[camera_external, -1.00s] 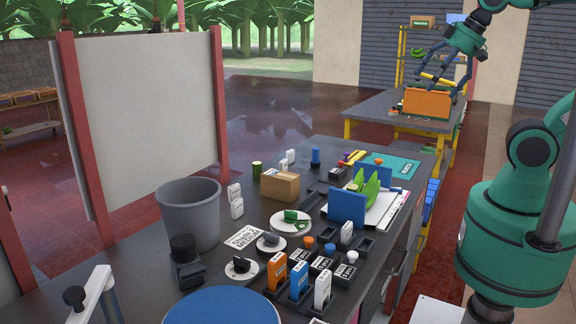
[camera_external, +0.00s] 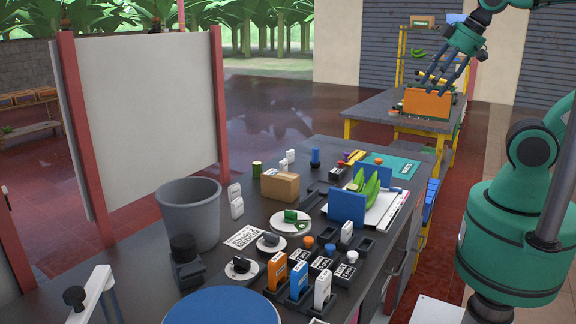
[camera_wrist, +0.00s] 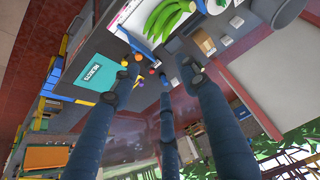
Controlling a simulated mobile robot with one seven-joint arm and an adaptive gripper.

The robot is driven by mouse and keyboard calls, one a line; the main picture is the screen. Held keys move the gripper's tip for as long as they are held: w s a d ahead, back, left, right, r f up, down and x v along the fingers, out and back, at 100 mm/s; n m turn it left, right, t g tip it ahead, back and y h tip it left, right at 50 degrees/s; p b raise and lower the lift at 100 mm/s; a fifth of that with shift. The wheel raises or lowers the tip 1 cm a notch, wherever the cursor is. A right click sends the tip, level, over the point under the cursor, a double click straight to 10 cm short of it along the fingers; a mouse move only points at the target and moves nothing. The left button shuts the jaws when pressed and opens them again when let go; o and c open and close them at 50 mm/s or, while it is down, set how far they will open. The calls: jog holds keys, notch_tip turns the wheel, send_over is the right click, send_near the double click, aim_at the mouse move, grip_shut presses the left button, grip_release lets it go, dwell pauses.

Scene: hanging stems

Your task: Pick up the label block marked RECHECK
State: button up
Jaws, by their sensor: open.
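Three upright label blocks stand in a row at the near edge of the dark bench in the external view: an orange block (camera_external: 277,271), a blue block (camera_external: 299,281) and a white block (camera_external: 322,289). Each carries small lettering too small to read, so I cannot tell which one, if any, says RECHECK. My gripper (camera_external: 441,80) is open and empty at the top right, well away from these blocks. It overlaps an orange box on the far table in the picture. Its long blue fingers (camera_wrist: 160,85) reach across the wrist view, where the three blocks cannot be made out.
Several small dark labelled boxes, some with coloured knobs, stand beside the blocks. A grey bin (camera_external: 190,215), cardboard box (camera_external: 280,186), blue panel (camera_external: 346,208) and green bananas (camera_external: 369,188) are also on the bench. The orange box (camera_external: 427,103) sits on the far table.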

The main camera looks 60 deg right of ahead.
jog(key=shift+r, duration=0.1)
jog(key=w+d+r+m+g+p, duration=0.1)
jog(key=w+r+m, duration=0.2)
jog(key=w, duration=0.6)
jog(key=w+d+r+m+p, duration=0.15)
jog(key=w+r, duration=0.25)
jog(key=w, duration=0.5)
jog(key=w+d+f+m+g+p, duration=0.1)
jog(key=w+d+f+m, duration=0.15)
jog(key=w, duration=0.65)
jog(key=w+d+f+m+g+p, duration=0.1)
jog(key=w+m+p, duration=0.15)
jog(key=w, duration=0.65)
jog(key=w+d+f+m+g+p, duration=0.1)
jog(key=w+d+f+m, duration=0.15)
jog(key=w+f, duration=0.4)
jog(key=w+d+f+m+p, duration=0.1)
jog(key=w+d+f+m, duration=0.2)
jog(key=w, duration=0.6)
jog(key=w+d+f+m+p, duration=0.1)
jog(key=w+f, duration=0.3)
jog(key=f, duration=0.5)
jog(key=w+d+f+m+g, duration=0.1)
jog(key=w+d+f, duration=0.3)
jog(key=f, duration=0.6)
jog(key=shift+w+d+m+g+p, duration=0.3)
jog(key=shift+w+d+m+p, duration=0.1)
jog(key=shift+w+m, duration=0.4)
jog(key=shift+s+f, duration=0.1)
jog(key=shift+f, duration=0.05)
